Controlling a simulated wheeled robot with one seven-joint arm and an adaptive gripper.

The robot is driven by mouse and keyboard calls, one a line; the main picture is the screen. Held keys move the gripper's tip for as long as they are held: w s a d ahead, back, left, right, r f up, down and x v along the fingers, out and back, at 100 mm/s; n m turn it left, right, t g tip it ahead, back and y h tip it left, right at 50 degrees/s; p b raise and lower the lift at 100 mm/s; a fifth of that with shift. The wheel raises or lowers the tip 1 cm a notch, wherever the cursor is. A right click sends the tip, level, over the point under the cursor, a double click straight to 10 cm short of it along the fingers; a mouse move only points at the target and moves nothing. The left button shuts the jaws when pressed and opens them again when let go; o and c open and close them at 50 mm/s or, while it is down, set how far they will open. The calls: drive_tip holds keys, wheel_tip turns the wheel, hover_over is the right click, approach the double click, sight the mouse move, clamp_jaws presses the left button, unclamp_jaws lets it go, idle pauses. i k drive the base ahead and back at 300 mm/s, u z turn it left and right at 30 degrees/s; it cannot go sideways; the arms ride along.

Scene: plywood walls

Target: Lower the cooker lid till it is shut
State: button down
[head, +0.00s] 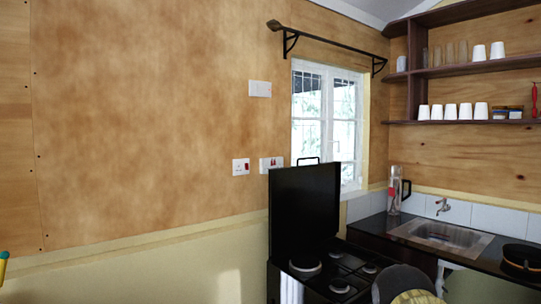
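The cooker lid (304,212) is a flat black panel. It stands upright, open, along the back of the black cooker (325,277). The cooker top shows several round hotplates, with a larger pale-rimmed one (305,266) at the left. The cooker's front is mostly cut off by the bottom of the head view. My gripper is not in view.
A dark counter with a steel sink (444,236) adjoins the cooker on the right. A dark grey rounded object (402,280) is in front of the cooker's right side. Shelves (470,70) hang above.

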sight(303, 201)
drive_tip(key=u, duration=0.6)
drive_tip(key=i, duration=1)
drive_tip(key=z, duration=0.35)
